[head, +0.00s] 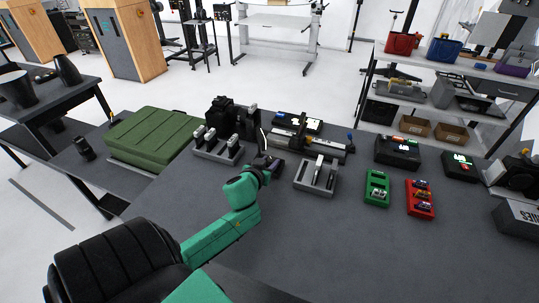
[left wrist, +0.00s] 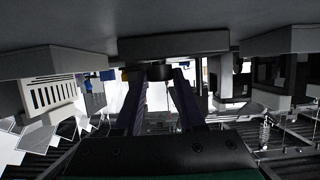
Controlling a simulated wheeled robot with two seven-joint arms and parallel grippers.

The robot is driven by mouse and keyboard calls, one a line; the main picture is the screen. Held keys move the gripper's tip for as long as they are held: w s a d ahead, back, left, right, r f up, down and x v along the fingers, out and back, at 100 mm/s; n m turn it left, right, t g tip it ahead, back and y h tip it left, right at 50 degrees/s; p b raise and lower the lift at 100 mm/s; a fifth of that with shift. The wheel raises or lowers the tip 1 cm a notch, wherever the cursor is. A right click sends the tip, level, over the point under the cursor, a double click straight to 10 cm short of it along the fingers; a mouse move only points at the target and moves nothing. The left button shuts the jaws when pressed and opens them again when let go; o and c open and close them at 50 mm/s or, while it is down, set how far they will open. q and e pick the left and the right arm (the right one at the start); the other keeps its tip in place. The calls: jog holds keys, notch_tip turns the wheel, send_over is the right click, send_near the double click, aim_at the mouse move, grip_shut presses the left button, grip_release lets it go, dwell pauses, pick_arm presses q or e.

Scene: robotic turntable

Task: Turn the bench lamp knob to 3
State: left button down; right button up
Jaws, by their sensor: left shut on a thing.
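My left gripper (head: 272,162) reaches out over the dark workbench, between two grey racks. In the left wrist view its two dark fingers (left wrist: 160,82) close in on a small dark round knob (left wrist: 158,72) under a grey overhanging housing (left wrist: 172,45). The gripper is shut on this knob. The knob's markings and pointer do not show, so I cannot tell its setting. In the head view the gripper hides the knob. My right gripper is not in view.
A grey rack (head: 222,153) with upright pieces stands left of my gripper, and a slotted grey tray (head: 316,178) stands right. A green case (head: 150,135) lies at left. Green (head: 377,188) and red (head: 420,199) blocks sit at right. The front bench is clear.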

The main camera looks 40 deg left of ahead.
pick_arm(q)
jog(key=c, duration=0.5)
grip_release()
jog(key=shift+s+d, duration=0.1)
jog(key=v, duration=1.4)
jog(key=shift+r+b, duration=0.15)
jog(key=shift+b, duration=0.3)
